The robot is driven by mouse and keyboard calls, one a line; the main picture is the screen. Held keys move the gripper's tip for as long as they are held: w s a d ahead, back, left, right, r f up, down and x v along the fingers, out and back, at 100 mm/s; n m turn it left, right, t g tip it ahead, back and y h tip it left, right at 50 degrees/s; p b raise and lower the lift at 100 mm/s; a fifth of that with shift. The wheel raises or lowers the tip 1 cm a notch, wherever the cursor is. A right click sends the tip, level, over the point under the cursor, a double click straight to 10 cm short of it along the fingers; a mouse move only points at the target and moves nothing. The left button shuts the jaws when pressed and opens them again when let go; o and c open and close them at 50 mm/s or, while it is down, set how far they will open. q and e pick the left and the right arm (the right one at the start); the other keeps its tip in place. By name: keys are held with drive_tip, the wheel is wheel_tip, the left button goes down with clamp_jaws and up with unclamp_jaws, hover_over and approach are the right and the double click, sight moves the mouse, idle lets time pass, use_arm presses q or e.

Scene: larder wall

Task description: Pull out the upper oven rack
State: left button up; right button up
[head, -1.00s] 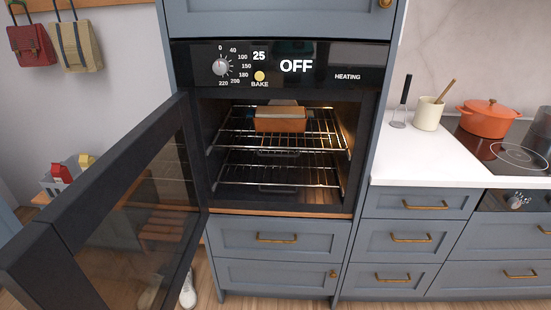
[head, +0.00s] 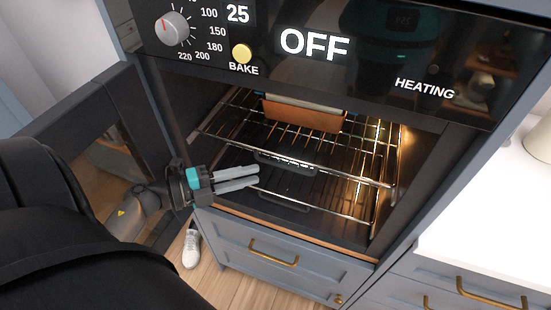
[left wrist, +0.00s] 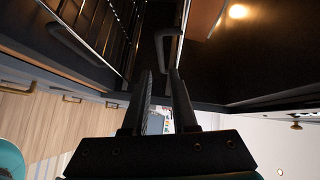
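The upper oven rack (head: 350,175) is a wire shelf inside the open oven, with a dark handle (head: 287,163) at its front. A brown loaf-shaped dish (head: 300,114) sits on the rack towards the back. My left gripper (head: 259,176) is at the oven mouth, just left of and slightly below that handle, with its two fingers apart and nothing between them. In the left wrist view, a dark loop-shaped handle (left wrist: 165,42) lies just beyond the fingertips; contact cannot be told. My right gripper is not in view.
A lower dark handle (head: 285,201) is below, at the lower rack. The open oven door (head: 95,130) stands at the left, beside my arm. Drawers (head: 290,265) are below the oven. A white counter (head: 480,220) is at the right.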

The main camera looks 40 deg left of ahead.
sight(285, 168)
use_arm(q)
drive_tip(key=x, duration=0.3)
drive_tip(key=shift+d+r, duration=0.1)
drive_tip(key=shift+d, duration=0.15)
drive_tip(key=x, duration=0.4)
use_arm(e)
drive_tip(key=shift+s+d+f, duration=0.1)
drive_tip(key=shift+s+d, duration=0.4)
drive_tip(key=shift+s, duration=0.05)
use_arm(q)
drive_tip(key=shift+c, duration=0.3)
clamp_jaws()
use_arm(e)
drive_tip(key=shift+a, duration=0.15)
